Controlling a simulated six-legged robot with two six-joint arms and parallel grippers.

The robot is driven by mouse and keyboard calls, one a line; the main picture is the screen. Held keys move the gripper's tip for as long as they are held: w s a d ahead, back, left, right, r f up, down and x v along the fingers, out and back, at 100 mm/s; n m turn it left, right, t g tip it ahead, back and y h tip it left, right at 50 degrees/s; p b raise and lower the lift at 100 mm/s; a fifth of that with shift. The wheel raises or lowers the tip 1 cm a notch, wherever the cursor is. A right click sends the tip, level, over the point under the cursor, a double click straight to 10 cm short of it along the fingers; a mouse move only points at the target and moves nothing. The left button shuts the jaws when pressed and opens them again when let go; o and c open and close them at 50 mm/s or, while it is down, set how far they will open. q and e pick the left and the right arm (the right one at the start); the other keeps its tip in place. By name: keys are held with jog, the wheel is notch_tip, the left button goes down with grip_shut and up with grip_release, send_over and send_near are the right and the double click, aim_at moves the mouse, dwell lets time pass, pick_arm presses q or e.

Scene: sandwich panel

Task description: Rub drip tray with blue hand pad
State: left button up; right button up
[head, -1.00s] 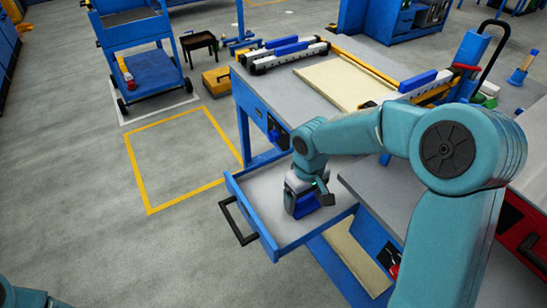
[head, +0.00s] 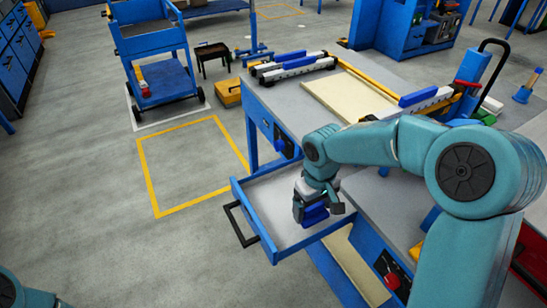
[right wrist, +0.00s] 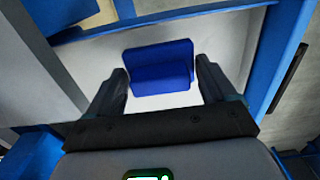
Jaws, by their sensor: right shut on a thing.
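The drip tray appears to be the pulled-out, pale grey, blue-rimmed tray (head: 258,229) at the bench's left side, with a black handle on its outer face. The blue hand pad (head: 315,215) is over its floor, toward the bench end. My right gripper (head: 320,203) reaches down from above and is shut on the pad. In the right wrist view the pad (right wrist: 158,68) sits between the two dark fingers of my right gripper (right wrist: 164,85), over the pale floor. I cannot tell whether the pad touches the floor. My left gripper is out of view.
The bench (head: 290,98) carries a cream panel (head: 350,95), clamp bars and a blue cylinder (head: 472,80). Below the tray is a shelf with another pale panel. A blue cart (head: 158,75) stands back left. The floor left of the tray is clear.

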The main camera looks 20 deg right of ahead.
jog(key=shift+w+r+p, duration=0.15)
jog(key=shift+r+p, duration=0.5)
jog(key=shift+r, duration=0.25)
jog(key=shift+r+p, duration=1.2)
jog(key=shift+r, duration=0.4)
